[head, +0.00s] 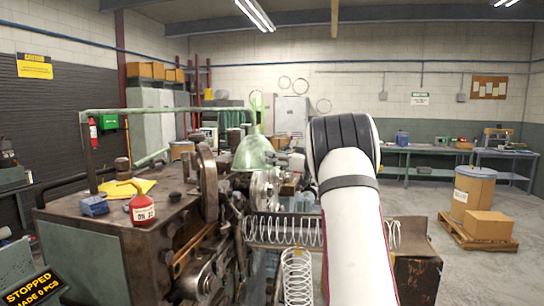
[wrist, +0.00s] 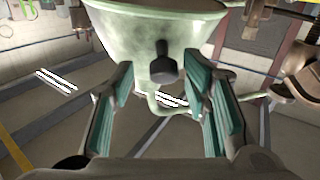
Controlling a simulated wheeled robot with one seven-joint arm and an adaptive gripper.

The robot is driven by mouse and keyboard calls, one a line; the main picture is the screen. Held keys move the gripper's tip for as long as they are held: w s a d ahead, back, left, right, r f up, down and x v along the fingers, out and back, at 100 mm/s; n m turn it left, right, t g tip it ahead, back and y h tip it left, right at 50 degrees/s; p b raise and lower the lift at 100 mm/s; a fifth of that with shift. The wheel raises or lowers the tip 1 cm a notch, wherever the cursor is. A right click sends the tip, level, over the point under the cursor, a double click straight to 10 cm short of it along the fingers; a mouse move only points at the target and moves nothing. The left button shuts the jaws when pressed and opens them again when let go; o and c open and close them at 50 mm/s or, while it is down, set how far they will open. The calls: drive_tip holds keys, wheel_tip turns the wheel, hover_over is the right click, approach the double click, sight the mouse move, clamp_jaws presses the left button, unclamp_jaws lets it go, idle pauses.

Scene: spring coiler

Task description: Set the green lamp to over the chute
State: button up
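The green lamp (head: 254,152) has a bell-shaped shade and hangs on a green jointed arm over the coiling machine. In the wrist view its pale green shade (wrist: 155,28) fills the top, with a dark knob (wrist: 163,65) facing me. My gripper (wrist: 160,88) is open, its teal-padded fingers on either side below the shade. The knob is between or just beyond the fingertips; I cannot tell the exact depth. My gripper is hidden in the head view.
My white arm covers the area right of the lamp. A pallet (head: 460,236) with a drum and box stands at right, with open floor around it.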

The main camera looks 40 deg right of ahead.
drive_tip(key=s, duration=0.9)
drive_tip(key=shift+r, duration=0.2)
drive_tip(key=w+a+r+m+h, duration=0.3)
drive_tip(key=a+r+h, duration=0.2)
drive_tip(key=a+r, duration=0.3)
drive_tip(key=s+a+r+m+g+h, duration=0.1)
drive_tip(key=s+a+m+g+h, duration=0.2)
drive_tip(key=a, duration=0.6)
drive_tip(key=s+a+f+n+g+y, duration=0.1)
drive_tip(key=s+a+f+g+y, duration=0.1)
drive_tip(key=s+a+f, duration=0.4)
drive_tip(key=s+a+f+n+g+y, duration=0.2)
drive_tip(key=s+a+f, duration=0.5)
drive_tip(key=s+a, duration=0.6)
drive_tip(key=s+a+f+n+g+y, duration=0.2)
drive_tip(key=s+a+f+g, duration=0.3)
drive_tip(key=s+a, duration=0.4)
drive_tip(key=shift+s+a+f+y, duration=0.35)
drive_tip(key=shift+a+f+y, duration=0.35)
drive_tip(key=shift+a, duration=0.25)
